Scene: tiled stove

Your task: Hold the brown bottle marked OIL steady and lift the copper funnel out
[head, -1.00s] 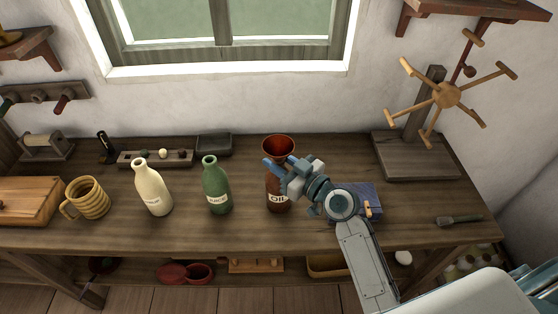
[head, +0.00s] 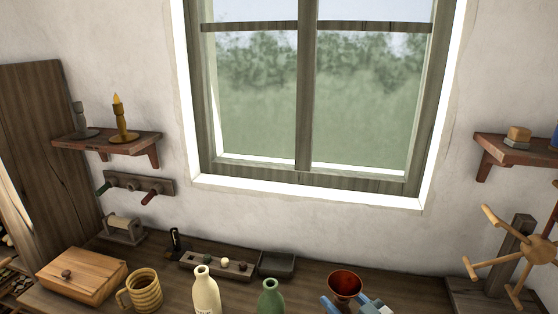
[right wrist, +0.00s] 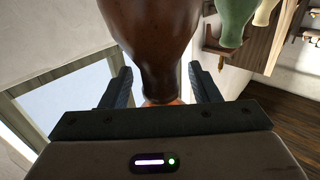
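The copper funnel (head: 346,284) shows in the head view near the bottom edge, mouth up. The brown bottle is out of the head view, but it fills the upper middle of the right wrist view (right wrist: 158,45). A bit of the orange funnel (right wrist: 160,102) shows at its neck there. My right gripper (head: 338,304) is just in front of and below the funnel in the head view. In the right wrist view its fingers (right wrist: 162,88) stand apart on either side of the bottle's neck, with gaps showing. My left gripper is not in view.
A green bottle (head: 270,299) and a cream bottle (head: 206,290) stand left of the funnel. A striped mug (head: 140,292) and a wooden box (head: 82,274) are further left. A dark tray (head: 277,263) lies behind. A wooden spoked winder (head: 513,251) stands at the right.

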